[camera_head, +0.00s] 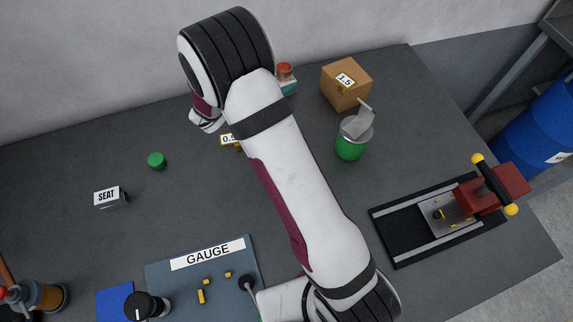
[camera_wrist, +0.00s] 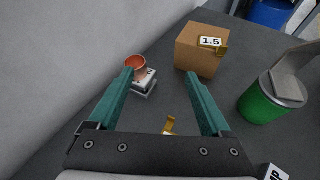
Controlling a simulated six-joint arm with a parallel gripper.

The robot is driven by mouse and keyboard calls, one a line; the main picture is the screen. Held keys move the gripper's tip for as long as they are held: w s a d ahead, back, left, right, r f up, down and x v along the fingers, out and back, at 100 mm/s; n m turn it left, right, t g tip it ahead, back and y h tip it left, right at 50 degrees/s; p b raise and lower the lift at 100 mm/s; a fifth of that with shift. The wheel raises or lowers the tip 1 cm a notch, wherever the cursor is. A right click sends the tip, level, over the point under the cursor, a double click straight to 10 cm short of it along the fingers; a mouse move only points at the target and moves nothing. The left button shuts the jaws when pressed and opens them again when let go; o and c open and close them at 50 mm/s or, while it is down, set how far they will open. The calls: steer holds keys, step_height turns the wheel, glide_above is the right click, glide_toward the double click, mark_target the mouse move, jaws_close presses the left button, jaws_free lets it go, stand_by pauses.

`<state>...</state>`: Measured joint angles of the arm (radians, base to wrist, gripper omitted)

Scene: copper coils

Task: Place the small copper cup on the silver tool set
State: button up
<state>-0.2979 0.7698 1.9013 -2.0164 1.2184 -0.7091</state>
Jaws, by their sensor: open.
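The small copper cup (camera_wrist: 135,62) stands upright at the silver tool set (camera_wrist: 146,80) in the wrist view, and appears to sit on top of it. In the head view the copper cup (camera_head: 285,70) shows just right of my arm's upper end. My gripper (camera_wrist: 160,76) has two teal fingers spread apart with nothing between them. Its left fingertip overlaps the cup and tool set in the picture; I cannot tell whether it touches them. In the head view my arm hides most of the gripper.
A cardboard box (camera_head: 346,84) marked 1.5 stands right of the cup. A green bin (camera_head: 351,146) with a raised grey lid is nearer. A brass piece (camera_wrist: 170,126) lies below the fingers. The wall (camera_wrist: 60,50) rises close on the left. Bare table lies between box and cup.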

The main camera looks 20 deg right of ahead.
steer(key=s+d+r+m+g, duration=0.35)
steer(key=s+m, duration=0.25)
steer(key=s, duration=0.2)
steer(key=s+d+r+m+g, duration=0.3)
steer(key=s+r+m, duration=0.1)
steer(key=s+m, duration=0.3)
steer(key=s+a+m+g+y, duration=0.1)
steer(key=s+a+m+y, duration=0.15)
steer(key=s, duration=0.25)
steer(key=s+a+r+m+g+y, duration=0.1)
steer(key=s+a+m+y, duration=0.1)
steer(key=s+m, duration=0.25)
steer(key=s+a+m+g+y, duration=0.1)
steer(key=s+a+m+y, duration=0.15)
steer(key=s, duration=0.35)
steer(key=s+a+m+t+y, duration=0.1)
steer(key=s+a+m+y, duration=0.4)
steer(key=a+m, duration=0.2)
steer(key=shift+s+a+r, duration=0.35)
steer(key=shift+s+a, duration=0.05)
steer(key=shift+a, duration=0.15)
